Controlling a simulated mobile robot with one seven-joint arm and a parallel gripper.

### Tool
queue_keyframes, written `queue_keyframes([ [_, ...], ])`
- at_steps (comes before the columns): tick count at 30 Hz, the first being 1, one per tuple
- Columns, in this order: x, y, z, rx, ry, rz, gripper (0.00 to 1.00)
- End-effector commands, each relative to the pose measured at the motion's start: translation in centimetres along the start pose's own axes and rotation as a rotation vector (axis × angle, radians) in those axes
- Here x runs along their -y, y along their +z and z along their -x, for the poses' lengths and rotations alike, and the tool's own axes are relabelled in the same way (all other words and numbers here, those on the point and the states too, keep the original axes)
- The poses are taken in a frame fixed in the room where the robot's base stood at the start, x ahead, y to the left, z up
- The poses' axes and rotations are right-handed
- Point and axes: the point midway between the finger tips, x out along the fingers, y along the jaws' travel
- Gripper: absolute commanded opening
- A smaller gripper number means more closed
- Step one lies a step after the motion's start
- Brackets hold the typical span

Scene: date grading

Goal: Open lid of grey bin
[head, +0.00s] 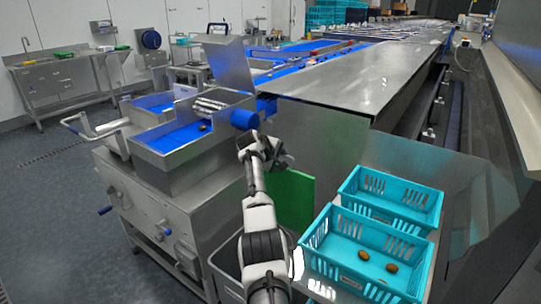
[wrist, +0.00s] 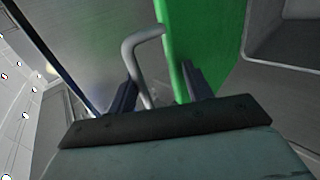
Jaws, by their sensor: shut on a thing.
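The green lid (head: 297,198) stands roughly upright beside my arm in the head view. The grey bin (head: 222,262) is below, partly hidden by my arm. My gripper (head: 262,152) is near the upper left of the lid. In the wrist view, the lid (wrist: 205,40) is a green panel on the right. A bent grey handle (wrist: 140,45) runs between the fingers of my gripper (wrist: 160,92), which is shut on it. A grey hollow shape at the right of that view may be the bin; I cannot tell.
Two turquoise crates (head: 350,220) stand to the right; the nearer holds a few brown dates (head: 377,256). A steel machine (head: 150,205) with a blue tray is close on the left. A steel-covered conveyor (head: 345,85) lies behind. Open floor (head: 55,205) is at far left.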

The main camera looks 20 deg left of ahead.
Motion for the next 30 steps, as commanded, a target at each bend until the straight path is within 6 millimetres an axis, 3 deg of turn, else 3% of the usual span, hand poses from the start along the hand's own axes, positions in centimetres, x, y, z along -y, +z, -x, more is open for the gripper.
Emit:
queue_keyframes([
  [1, 0.9, 0.2, -0.3, 0.006, -0.012, 0.005, 0.33],
  [8, 0.6, 0.2, 2.1, 0.002, -0.005, 0.003, 0.33],
  [22, 0.1, 0.1, 11.2, -0.006, 0.007, -0.002, 0.33],
  [30, -0.1, 0.2, 13.7, -0.003, 0.005, -0.002, 0.33],
])
